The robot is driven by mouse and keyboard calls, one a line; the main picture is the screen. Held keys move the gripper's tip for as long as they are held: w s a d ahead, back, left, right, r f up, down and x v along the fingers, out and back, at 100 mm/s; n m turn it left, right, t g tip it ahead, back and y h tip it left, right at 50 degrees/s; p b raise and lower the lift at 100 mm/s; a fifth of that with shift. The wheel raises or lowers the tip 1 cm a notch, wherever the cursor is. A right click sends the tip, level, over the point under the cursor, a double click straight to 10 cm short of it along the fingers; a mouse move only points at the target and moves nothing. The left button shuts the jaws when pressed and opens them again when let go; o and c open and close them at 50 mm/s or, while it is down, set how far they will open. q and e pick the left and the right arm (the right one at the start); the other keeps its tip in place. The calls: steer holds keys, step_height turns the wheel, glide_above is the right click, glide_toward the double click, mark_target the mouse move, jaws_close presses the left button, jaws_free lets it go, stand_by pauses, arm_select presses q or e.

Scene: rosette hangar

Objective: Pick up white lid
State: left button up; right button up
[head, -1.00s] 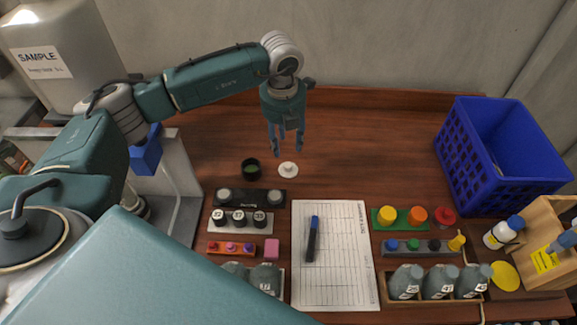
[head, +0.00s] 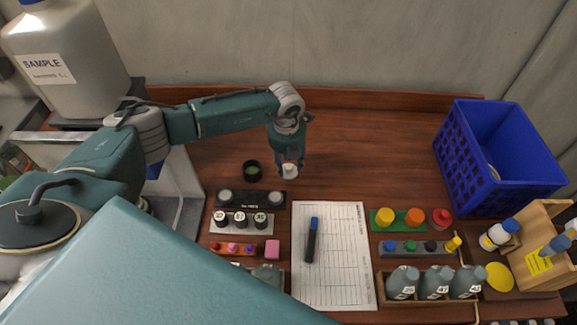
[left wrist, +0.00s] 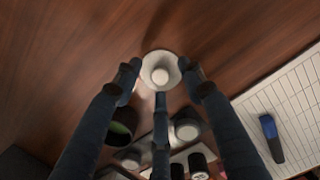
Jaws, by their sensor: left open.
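The white lid (head: 289,171) is a small round white piece with a raised knob, lying on the brown wooden table behind the paper sheet. It also shows in the left wrist view (left wrist: 161,70), near the fingertips. My left gripper (head: 290,166) points down right at the lid, with its fingers on either side of it. In the left wrist view the fingers (left wrist: 160,78) are open around the lid; I cannot tell whether they touch it. My right gripper is not in view.
A black round container (head: 252,171) with green inside stands just left of the lid. A black rack (head: 249,199), a paper sheet (head: 347,270) and a blue marker (head: 312,240) lie in front. A blue crate (head: 465,180) stands at the right. The table behind is clear.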

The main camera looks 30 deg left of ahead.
arm_select(q)
steer(key=shift+f, duration=0.35)
steer(key=c, duration=0.9)
steer(key=shift+r, duration=0.1)
